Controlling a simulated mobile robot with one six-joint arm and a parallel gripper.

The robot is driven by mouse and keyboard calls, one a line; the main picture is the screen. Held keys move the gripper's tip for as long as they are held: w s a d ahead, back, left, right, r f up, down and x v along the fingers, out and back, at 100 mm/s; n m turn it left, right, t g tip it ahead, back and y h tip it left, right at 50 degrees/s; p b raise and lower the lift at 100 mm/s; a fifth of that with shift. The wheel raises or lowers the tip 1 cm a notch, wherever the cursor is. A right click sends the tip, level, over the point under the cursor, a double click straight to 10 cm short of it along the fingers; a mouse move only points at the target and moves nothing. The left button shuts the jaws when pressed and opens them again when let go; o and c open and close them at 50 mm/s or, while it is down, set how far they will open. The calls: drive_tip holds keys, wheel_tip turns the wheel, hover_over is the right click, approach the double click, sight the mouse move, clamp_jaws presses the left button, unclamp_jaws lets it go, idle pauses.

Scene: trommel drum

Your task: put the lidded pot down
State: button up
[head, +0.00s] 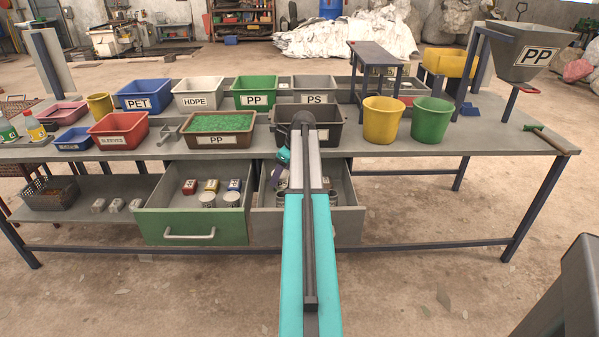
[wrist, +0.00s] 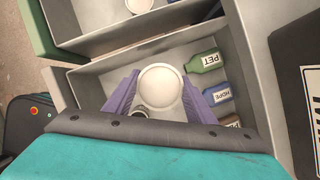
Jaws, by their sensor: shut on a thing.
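The lidded pot (wrist: 160,88) shows from above in the wrist view as a round white lid. My gripper (wrist: 160,96) has its two purple fingers against the pot's left and right sides and is shut on it. The pot is over the open grey drawer (wrist: 88,92). I cannot tell whether its base touches the drawer floor. In the head view my arm hides the pot and most of the gripper; the grey drawer (head: 349,226) is pulled out below the bench.
Bottles labelled PET (wrist: 207,62) and HDPE (wrist: 214,94), and a brown one, lie along the drawer's right side. A dark-topped can (wrist: 141,111) is close to the pot's lower left. The green-fronted drawer (head: 194,228) is also open. A grey bin (head: 331,133) stands above.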

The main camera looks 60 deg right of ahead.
drive_tip(key=w+a+r+n+g+y+p, duration=0.1)
drive_tip(key=w+a+r+n+p, duration=0.25)
drive_tip(key=a, duration=0.65)
drive_tip(key=w+a+r+n+g+y+p, duration=0.1)
drive_tip(key=w+a+r+n+p, duration=0.3)
drive_tip(key=a, duration=0.6)
drive_tip(key=w+a+r+n+g+y+p, duration=0.1)
drive_tip(key=w+a+r+n+y+p, duration=0.15)
drive_tip(key=w+a+n, duration=0.6)
drive_tip(key=s+a+r+n+g+p, duration=0.1)
drive_tip(key=a+r+n+p, duration=0.1)
drive_tip(key=a, duration=0.8)
drive_tip(key=s+a+r+n+g+h+p, duration=0.1)
drive_tip(key=a+r, duration=0.4)
drive_tip(key=a, duration=0.6)
drive_tip(key=s+a+r+n+g+p, duration=0.2)
drive_tip(key=a+r+n+p, duration=0.2)
drive_tip(key=a, duration=0.6)
drive_tip(key=shift+s+a+r+n+p, duration=0.15)
drive_tip(key=shift+s+a+n+p, duration=0.2)
drive_tip(key=shift+n+p, duration=0.3)
drive_tip(key=shift+h, duration=0.35)
